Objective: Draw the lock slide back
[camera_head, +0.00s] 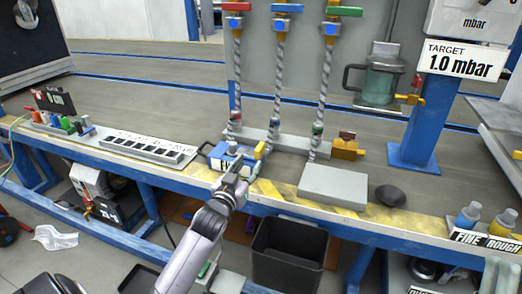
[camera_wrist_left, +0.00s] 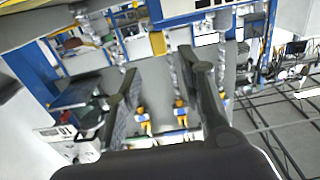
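A blue block with a pale top (camera_head: 218,155) sits at the bench's front edge, with a yellow piece (camera_head: 260,150) at its right end. I cannot tell for sure which part is the lock slide. My left gripper (camera_head: 238,166) is at the front of this block in the head view and hides part of it. I cannot tell whether it touches. In the left wrist view the two fingers (camera_wrist_left: 164,75) stand apart, with nothing seen gripped between them. A yellow piece (camera_wrist_left: 158,43) shows beyond them. My right gripper is not in view.
Several braided hoses (camera_head: 277,90) with coloured valve handles hang behind the block. A grey box (camera_head: 333,186) and a dark rounded object (camera_head: 390,195) lie to the right. A slotted tray (camera_head: 148,147) lies to the left. A black bin (camera_head: 288,250) stands below the front edge.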

